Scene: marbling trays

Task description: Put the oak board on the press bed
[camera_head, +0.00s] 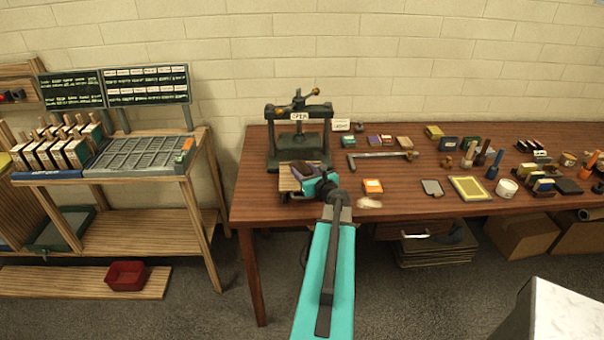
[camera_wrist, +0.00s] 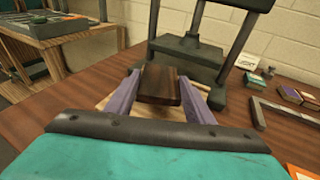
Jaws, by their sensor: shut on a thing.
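A dark brown wooden board (camera_wrist: 160,84), which I take as the oak board, sits between the two purple fingers of my gripper (camera_wrist: 163,92). In the head view the board (camera_head: 302,168) shows partly behind my gripper (camera_head: 312,176). The dark press (camera_head: 299,140) stands just beyond, with an "OPEN" sign, a top handle and a dark flat block between its posts; it also shows in the wrist view (camera_wrist: 187,55). A pale wooden surface (camera_head: 286,181) lies under the held board at the press front. Whether the board touches it, I cannot tell.
On the brown table (camera_head: 400,195), a metal bar (camera_head: 378,155), small coloured boxes and an orange box (camera_head: 372,186) lie right of the press. Brushes and pots crowd the right end. A rack with a grey tray (camera_head: 140,154) stands left, across a gap.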

